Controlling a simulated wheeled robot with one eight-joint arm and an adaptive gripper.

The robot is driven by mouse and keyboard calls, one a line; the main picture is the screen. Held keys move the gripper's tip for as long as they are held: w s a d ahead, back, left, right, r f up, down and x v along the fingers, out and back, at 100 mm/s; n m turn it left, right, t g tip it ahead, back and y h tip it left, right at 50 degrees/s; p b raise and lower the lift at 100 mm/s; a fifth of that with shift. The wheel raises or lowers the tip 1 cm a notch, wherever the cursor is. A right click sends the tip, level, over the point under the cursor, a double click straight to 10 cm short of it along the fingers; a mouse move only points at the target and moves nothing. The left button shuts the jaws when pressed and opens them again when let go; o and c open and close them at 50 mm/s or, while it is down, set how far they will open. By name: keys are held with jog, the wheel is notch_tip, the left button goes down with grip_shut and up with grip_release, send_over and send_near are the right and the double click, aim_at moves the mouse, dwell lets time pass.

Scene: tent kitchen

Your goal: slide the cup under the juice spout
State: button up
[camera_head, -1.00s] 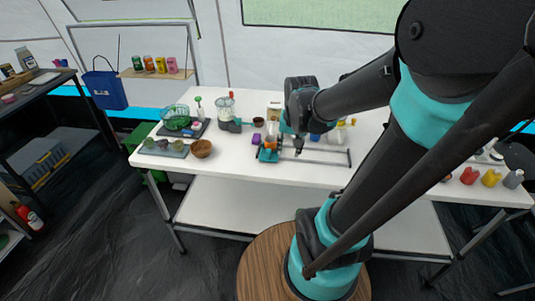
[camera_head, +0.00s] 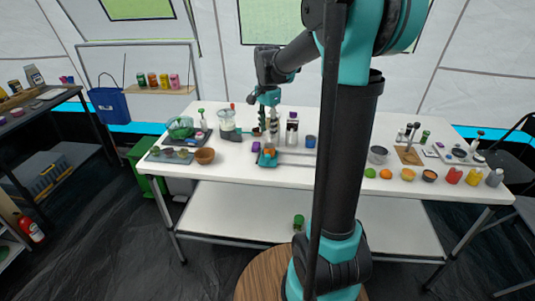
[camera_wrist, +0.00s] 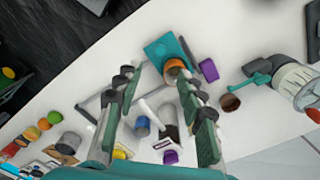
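A clear jug-like dispenser (camera_head: 228,124) with a teal spout part stands left of centre on the white table; it shows at the right of the wrist view (camera_wrist: 294,82), its teal spout part (camera_wrist: 259,75) facing left. A small brown cup (camera_wrist: 230,102) stands apart just past that spout part; in the head view the cup (camera_head: 257,131) is to the dispenser's right. I cannot tell whether it is directly below the outlet. My gripper (camera_head: 268,130) points down above the table, right of the brown cup. In the wrist view its fingers (camera_wrist: 156,80) are spread, with nothing held.
A teal-ended rail fixture (camera_wrist: 160,50) carries an orange item (camera_wrist: 175,68); a purple block (camera_wrist: 208,70) is beside it. A tall dark bottle (camera_head: 292,128) and blue cup (camera_head: 310,141) stand nearby. A wooden bowl (camera_head: 205,156) is at left.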

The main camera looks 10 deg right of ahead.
aim_at(268, 155)
notch_tip(268, 155, down, 11)
jog(key=shift+f, duration=0.1)
dwell(0.3)
grip_shut()
dwell(0.4)
